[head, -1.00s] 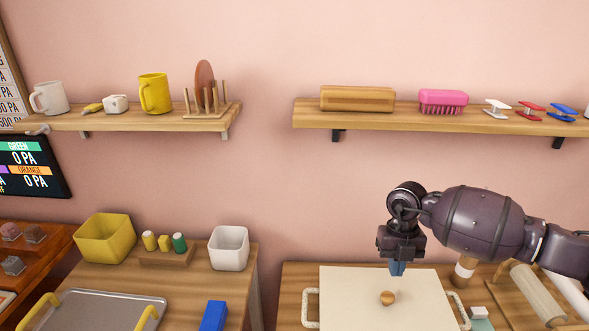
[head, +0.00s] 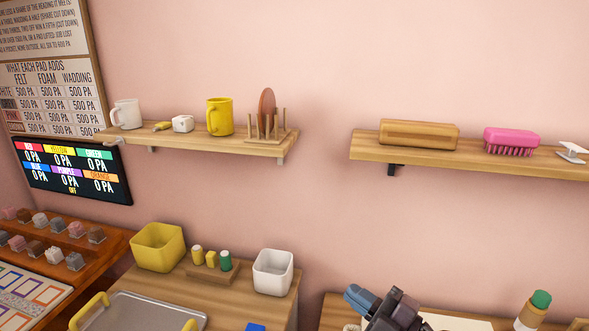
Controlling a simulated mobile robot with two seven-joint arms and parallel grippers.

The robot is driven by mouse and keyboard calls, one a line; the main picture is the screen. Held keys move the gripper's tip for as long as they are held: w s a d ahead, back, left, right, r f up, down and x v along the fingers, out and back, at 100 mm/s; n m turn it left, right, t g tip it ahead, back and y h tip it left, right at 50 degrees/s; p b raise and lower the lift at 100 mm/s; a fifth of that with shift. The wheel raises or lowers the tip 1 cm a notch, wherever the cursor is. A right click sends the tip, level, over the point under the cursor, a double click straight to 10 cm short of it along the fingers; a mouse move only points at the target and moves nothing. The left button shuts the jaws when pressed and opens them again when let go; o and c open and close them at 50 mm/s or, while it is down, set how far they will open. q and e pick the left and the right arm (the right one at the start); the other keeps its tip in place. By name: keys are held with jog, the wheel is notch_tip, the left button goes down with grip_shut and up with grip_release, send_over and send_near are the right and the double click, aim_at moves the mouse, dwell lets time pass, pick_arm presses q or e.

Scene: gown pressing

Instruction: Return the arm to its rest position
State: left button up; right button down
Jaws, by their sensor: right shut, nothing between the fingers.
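My right gripper (head: 358,297) shows at the bottom of the head view, right of centre. Its blue fingers are together with nothing between them, and they point up and to the left. It is in front of the right-hand table and hides part of the pale board (head: 455,322) there. The rest of my right arm is below the picture. My left gripper is not in view.
A yellow bin (head: 158,247) and a white bin (head: 273,272) stand on the left table beside a tray (head: 150,312) with yellow handles. A green-capped bottle (head: 533,308) stands at the lower right. Wall shelves hold mugs, a wooden block (head: 418,135) and a pink brush (head: 511,141).

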jog(key=s+d+f+m+t+h, duration=0.1)
jog(key=s+d+f+m+h, duration=0.25)
jog(key=d+m+h, duration=0.45)
jog(key=s+d+f+m+h, duration=0.2)
jog(key=d+f+m+h, duration=0.2)
jog(key=d+m+h, duration=0.45)
jog(key=s+f+m+g, duration=0.3)
jog(key=s+f+g, duration=0.15)
jog(key=s, duration=0.55)
jog(key=s+f+m+g, duration=0.35)
jog(key=s+g, duration=0.25)
jog(key=s, duration=0.3)
jog(key=w+f+t, duration=0.2)
jog(key=f, duration=0.1)
jog(key=w+f+n+t, duration=0.1)
jog(key=w+f+t, duration=0.2)
jog(key=f, duration=0.1)
jog(key=w+f+t+y, duration=0.1)
jog(key=w+f+t, duration=0.1)
jog(key=f+t, duration=0.1)
jog(key=shift+w+f, duration=0.2)
jog(key=shift+f, duration=0.1)
